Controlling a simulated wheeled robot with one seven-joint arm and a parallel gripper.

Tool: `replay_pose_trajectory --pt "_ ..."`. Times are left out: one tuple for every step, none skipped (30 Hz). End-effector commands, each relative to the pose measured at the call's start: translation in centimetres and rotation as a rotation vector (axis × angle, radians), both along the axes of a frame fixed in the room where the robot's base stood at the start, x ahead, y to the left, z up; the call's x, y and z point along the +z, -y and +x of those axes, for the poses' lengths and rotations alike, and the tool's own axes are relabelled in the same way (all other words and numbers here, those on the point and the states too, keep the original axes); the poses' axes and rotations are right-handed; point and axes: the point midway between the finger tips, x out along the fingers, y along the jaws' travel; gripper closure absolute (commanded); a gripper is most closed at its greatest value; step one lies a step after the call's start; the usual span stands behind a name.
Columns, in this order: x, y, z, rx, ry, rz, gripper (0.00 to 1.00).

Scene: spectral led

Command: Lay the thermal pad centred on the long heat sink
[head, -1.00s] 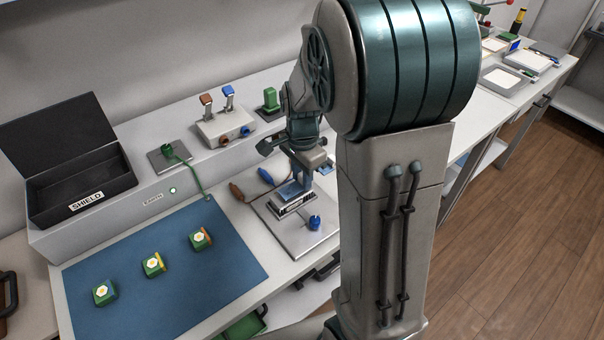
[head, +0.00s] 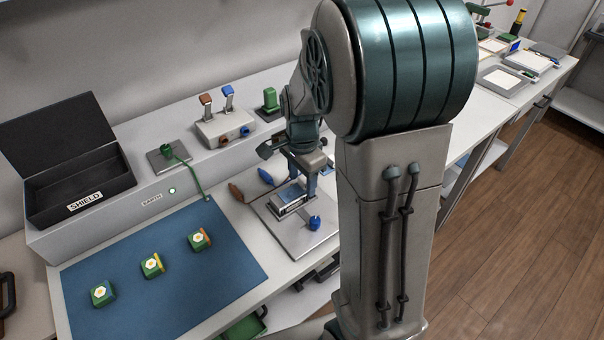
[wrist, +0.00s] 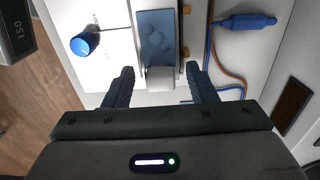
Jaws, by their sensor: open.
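The thermal pad (wrist: 157,36) is a blue strip lying flat on the long heat sink in the wrist view. The heat sink (wrist: 160,80) is a silver block whose near end shows bare; its far end is cut off by the frame, so I cannot tell whether the pad is centred. The heat sink (head: 288,201) also shows in the head view, on a pale plate (head: 306,236). My gripper (wrist: 160,74) is open, with one finger on either side of the heat sink's near end, apart from the pad. In the head view my gripper (head: 302,185) hangs just above it.
A blue knob (head: 315,222) stands on the plate beside the heat sink. Brown and blue leads (head: 266,177) lie behind it. A blue mat (head: 165,285) with several green modules is at left. A black box marked SHIELD (head: 75,185) and a switch block (head: 225,128) stand behind.

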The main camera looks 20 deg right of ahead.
Motion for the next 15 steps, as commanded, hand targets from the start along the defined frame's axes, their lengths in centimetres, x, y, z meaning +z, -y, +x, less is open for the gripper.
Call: replay_pose_trajectory --pt "0.2 0.0 0.0 0.0 0.001 0.0 0.48" --pt "0.4 0.0 0.0 0.0 0.002 0.001 0.48" --pt "0.7 0.0 0.1 0.0 0.002 0.001 0.48" --pt "1.1 0.0 0.1 0.0 0.004 0.0 0.48" --pt "1.5 0.0 0.1 0.0 0.005 0.001 0.48" --pt "2.1 0.0 0.1 -0.001 0.005 0.001 0.48" --pt "2.7 0.0 0.1 -0.001 0.006 0.001 0.48" --pt "3.4 0.0 0.1 -0.001 0.006 0.001 0.48" --pt "4.3 0.0 0.2 0.0 0.007 0.0 0.48" --pt "5.0 0.0 0.1 0.001 0.007 0.0 0.48" --pt "5.8 0.0 0.1 0.001 0.007 0.0 0.48" --pt "6.7 0.0 0.1 0.001 0.007 0.0 0.48" --pt "7.4 0.0 0.1 0.001 0.007 0.0 0.48" --pt "8.1 0.0 0.1 0.0 0.007 0.0 0.48" --pt "9.0 0.0 0.1 0.0 0.005 0.001 0.48"
